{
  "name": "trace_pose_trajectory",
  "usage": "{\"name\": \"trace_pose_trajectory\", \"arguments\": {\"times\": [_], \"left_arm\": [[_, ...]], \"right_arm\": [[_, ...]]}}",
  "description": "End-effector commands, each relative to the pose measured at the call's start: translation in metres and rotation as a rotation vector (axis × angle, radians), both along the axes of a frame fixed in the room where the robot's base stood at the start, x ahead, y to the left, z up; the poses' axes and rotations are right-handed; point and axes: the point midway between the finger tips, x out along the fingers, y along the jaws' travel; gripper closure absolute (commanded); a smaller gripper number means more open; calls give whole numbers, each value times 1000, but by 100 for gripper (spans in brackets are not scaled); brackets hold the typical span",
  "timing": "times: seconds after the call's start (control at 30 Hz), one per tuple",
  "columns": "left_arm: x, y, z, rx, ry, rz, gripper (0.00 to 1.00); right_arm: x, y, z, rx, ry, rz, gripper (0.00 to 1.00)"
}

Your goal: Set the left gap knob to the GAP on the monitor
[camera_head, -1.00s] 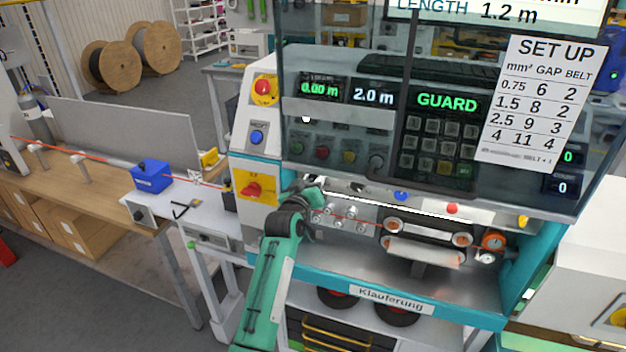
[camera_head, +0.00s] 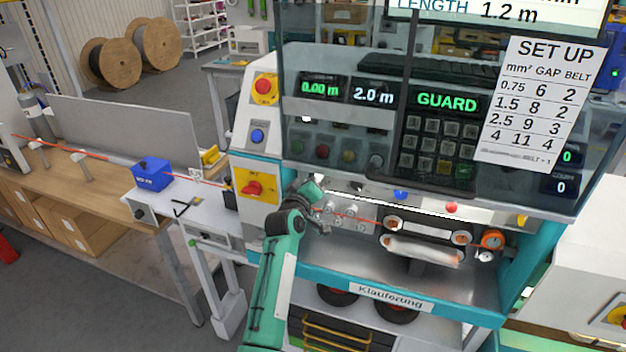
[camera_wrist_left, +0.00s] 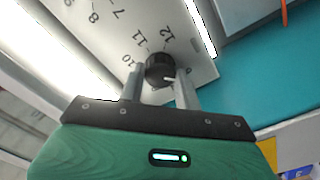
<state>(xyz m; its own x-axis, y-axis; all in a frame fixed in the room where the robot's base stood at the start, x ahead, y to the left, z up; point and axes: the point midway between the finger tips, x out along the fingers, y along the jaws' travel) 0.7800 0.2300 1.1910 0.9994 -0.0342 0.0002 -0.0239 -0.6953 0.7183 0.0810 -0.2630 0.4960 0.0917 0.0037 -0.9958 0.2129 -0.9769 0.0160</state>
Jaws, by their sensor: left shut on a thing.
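The left gap knob (camera_wrist_left: 158,68) is black and round in the left wrist view, on a pale panel with a printed number scale; 7, 8, 10 and 12 are readable. A short white mark shows on its lower right side. My left gripper (camera_wrist_left: 160,88) is shut on the knob, one finger on each side. In the head view my left gripper (camera_head: 317,184) is at the left of the machine front, and the knob cannot be made out there. The monitor (camera_head: 500,12) shows LENGTH 1.2 m; its upper part is cut off, and no GAP value shows.
A SET UP sheet (camera_head: 540,105) lists mm², GAP and BELT; its GAP column reads 6, 8, 9, 11. A clear guard (camera_head: 340,185) hangs before the keypad. Rollers (camera_head: 425,248) and a red cable are right of my gripper. A bench with a blue box (camera_head: 152,174) stands left.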

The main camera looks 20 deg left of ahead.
Motion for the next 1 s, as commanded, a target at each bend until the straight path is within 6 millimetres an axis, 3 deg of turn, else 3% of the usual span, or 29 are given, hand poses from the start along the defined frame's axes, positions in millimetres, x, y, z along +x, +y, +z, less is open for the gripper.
{"name": "trace_pose_trajectory", "arguments": {"times": [0.13, 0.17, 0.27, 0.67, 1.0], "left_arm": [[0, 0, -2, -1, 4, -1, 90], [0, 0, -2, -1, 4, -1, 63], [0, 0, -2, -1, 4, -1, 45], [-6, 0, 1, 1, 1, 0, 45], [-56, 2, 3, 1, 3, 0, 45]], "right_arm": [[0, 0, 0, 0, 0, 0, 64], [0, 0, 0, 0, 0, 0, 64], [0, 0, 0, 0, 0, 0, 64], [0, 0, 4, 0, 0, 0, 64], [0, 0, 31, 0, 0, 0, 64]]}}
